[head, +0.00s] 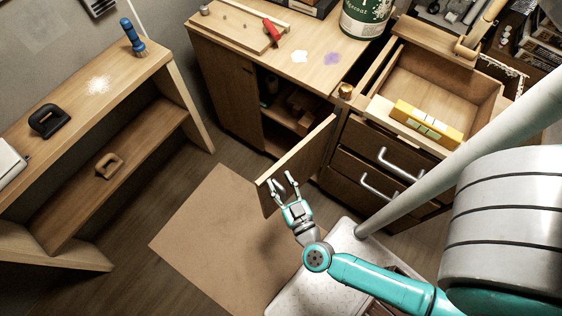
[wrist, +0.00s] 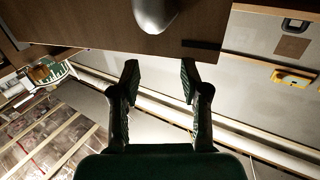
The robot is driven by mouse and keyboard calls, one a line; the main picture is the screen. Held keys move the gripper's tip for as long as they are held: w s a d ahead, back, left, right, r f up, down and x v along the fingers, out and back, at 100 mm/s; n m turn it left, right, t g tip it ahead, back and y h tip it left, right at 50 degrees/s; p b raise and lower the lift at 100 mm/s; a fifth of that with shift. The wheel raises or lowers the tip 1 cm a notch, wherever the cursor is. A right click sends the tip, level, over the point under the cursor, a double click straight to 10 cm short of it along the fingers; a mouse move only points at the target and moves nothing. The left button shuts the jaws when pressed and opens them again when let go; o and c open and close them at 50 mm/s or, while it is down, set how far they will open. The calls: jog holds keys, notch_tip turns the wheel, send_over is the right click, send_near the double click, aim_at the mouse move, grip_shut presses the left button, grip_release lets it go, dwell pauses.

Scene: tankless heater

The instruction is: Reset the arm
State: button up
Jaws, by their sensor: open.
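My gripper (head: 285,190) is open and empty in the head view, held out in front of an open cabinet door (head: 298,165). Its two fingers stand apart in the wrist view (wrist: 160,85), with nothing between them. In the wrist view a brown wooden panel (wrist: 100,25) with a rounded metal piece (wrist: 154,12) lies ahead of the fingers. I cannot tell whether the fingers touch the door.
An open drawer (head: 440,85) with a yellow level (head: 427,122) on its edge juts out at the right. Closed drawers with metal handles (head: 380,188) are below. A wooden shelf (head: 75,130) stands at the left. A brown mat (head: 215,240) lies on the floor, mostly clear.

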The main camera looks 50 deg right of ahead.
dwell(0.4)
jog(key=s+a+r+n+g+y, duration=0.1)
jog(key=s+a+r+n+y, duration=0.1)
jog(key=s+r, duration=0.5)
jog(key=s+a+r+n+y, duration=0.2)
jog(key=s+r, duration=0.4)
jog(key=s, duration=0.5)
jog(key=a+y, duration=0.1)
jog(key=y, duration=0.1)
jog(key=shift+s+a+r+g+y, duration=0.15)
jog(key=shift+s+r+g+y, duration=0.05)
jog(key=shift+r+g+y, duration=0.2)
